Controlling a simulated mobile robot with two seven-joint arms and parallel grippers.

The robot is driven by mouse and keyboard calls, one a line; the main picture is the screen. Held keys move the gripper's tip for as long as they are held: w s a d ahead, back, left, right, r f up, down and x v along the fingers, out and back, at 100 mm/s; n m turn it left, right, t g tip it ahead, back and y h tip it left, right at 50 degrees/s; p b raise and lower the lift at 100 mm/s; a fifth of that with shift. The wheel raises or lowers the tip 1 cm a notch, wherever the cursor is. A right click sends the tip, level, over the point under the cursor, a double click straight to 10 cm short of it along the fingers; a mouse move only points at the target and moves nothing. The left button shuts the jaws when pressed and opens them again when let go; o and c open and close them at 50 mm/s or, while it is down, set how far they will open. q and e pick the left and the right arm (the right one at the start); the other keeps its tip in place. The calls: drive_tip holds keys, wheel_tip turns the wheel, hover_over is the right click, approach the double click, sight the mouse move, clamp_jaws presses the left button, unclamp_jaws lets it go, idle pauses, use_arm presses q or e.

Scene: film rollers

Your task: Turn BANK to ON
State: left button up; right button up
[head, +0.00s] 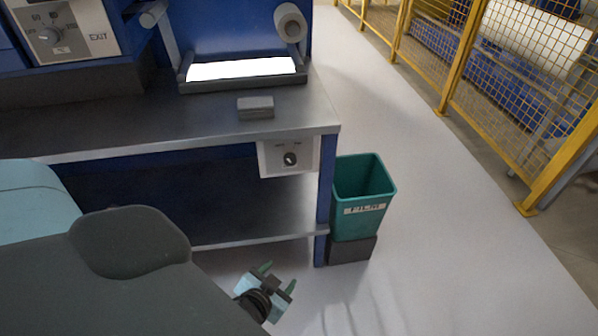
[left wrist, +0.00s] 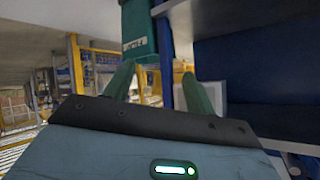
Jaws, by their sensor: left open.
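A pale switch panel (head: 288,157) with a dark round knob (head: 290,159) hangs below the front edge of the bench, near its right leg. Its lettering is too small to read, so I cannot confirm that it says BANK or which setting the knob points to. My left gripper (head: 278,277) is open and empty, low in front of the bench, below the panel and apart from it. In the left wrist view its two green fingers (left wrist: 158,88) stand apart with nothing held. My right gripper is not in view.
A teal bin (head: 362,195) stands on a dark block right of the bench leg. The bench (head: 150,125) carries a lit tray (head: 243,69) and a grey block (head: 255,107). Another panel (head: 65,28), marked EXIT, is upper left. A yellow fence (head: 450,75) runs along the right; the floor between is clear.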

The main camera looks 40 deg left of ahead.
use_arm(q)
drive_tip(key=w+a+r+n+y+b, duration=0.4)
drive_tip(key=w+a+r+y+b, duration=0.1)
drive_tip(key=w+b, duration=0.3)
drive_tip(key=w+a+r+n+t+y+b, duration=0.1)
drive_tip(key=w+a+r+n+y+b, duration=0.3)
drive_tip(key=w+b, duration=0.4)
drive_tip(key=shift+w+a+r+y, duration=0.5)
drive_tip(key=shift+w+y, duration=0.3)
drive_tip(key=shift+w, duration=0.4)
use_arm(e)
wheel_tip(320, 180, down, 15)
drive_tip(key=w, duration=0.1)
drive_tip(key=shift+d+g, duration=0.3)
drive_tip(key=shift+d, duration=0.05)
